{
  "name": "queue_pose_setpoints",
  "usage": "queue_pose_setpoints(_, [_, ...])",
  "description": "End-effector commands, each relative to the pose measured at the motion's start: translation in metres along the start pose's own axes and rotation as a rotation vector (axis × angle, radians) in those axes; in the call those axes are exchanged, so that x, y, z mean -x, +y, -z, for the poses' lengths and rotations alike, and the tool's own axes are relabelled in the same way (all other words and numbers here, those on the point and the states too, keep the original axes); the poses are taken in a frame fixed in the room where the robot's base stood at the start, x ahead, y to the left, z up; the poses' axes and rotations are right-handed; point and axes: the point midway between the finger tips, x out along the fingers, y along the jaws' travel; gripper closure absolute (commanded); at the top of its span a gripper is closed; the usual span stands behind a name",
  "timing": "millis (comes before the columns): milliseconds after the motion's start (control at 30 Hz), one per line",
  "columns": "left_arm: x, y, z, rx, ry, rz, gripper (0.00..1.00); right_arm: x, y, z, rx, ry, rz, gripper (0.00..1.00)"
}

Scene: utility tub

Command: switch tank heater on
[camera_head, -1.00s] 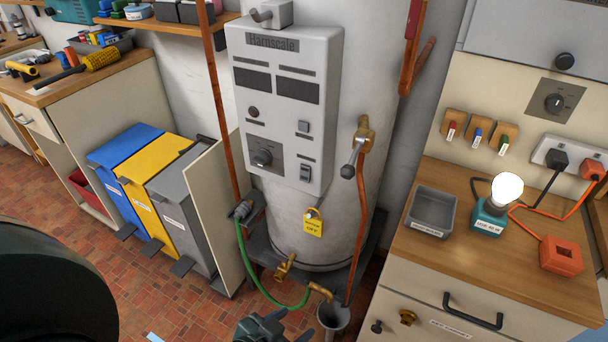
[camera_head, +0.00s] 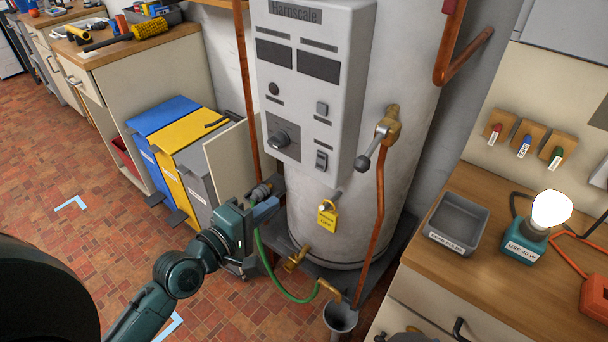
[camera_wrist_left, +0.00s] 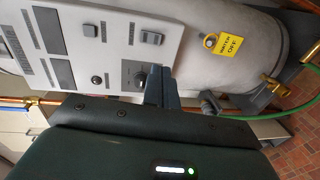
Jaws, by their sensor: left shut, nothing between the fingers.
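The tank heater's grey control box (camera_head: 312,130) is fixed to the front of a tall pale tank (camera_head: 350,215). It carries a dark rotary knob (camera_head: 282,138), a rocker switch (camera_head: 321,160) and a smaller grey switch (camera_head: 321,108). A yellow tag (camera_head: 327,217) hangs below the box. My left gripper (camera_head: 268,207) is shut and empty, below and in front of the box's lower left. In the left wrist view the fingers (camera_wrist_left: 160,88) overlap the area beside the knob (camera_wrist_left: 140,79); contact cannot be told. The rocker switch (camera_wrist_left: 152,38) shows clear of them. My right gripper is out of view.
A lever valve (camera_head: 376,145) on a copper pipe stands right of the box. A green hose (camera_head: 278,288) runs low to a drain funnel (camera_head: 340,317). Blue, yellow and grey bins (camera_head: 185,145) stand left; a counter with a lit lamp (camera_head: 550,212) stands right.

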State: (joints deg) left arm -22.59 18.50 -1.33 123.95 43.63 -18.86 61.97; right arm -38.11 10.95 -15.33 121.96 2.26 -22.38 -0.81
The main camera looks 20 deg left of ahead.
Motion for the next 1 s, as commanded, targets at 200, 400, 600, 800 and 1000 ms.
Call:
queue_pose_setpoints(200, [-0.001, 0.003, 0.001, 0.027, -0.001, -0.008, 1.00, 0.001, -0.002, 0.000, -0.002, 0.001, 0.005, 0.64])
queue_pose_setpoints(400, [-0.001, 0.003, 0.001, 0.025, -0.001, -0.008, 1.00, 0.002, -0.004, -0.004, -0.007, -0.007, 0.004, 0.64])
queue_pose_setpoints(600, [-0.019, 0.004, 0.002, 0.024, 0.001, -0.010, 1.00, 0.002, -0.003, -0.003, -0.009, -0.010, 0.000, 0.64])
queue_pose_setpoints(800, [-0.060, 0.005, 0.001, 0.024, -0.001, -0.011, 1.00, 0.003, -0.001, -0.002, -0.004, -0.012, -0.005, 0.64])
queue_pose_setpoints(1000, [-0.102, 0.005, 0.001, 0.024, -0.001, -0.009, 1.00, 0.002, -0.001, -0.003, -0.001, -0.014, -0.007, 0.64])
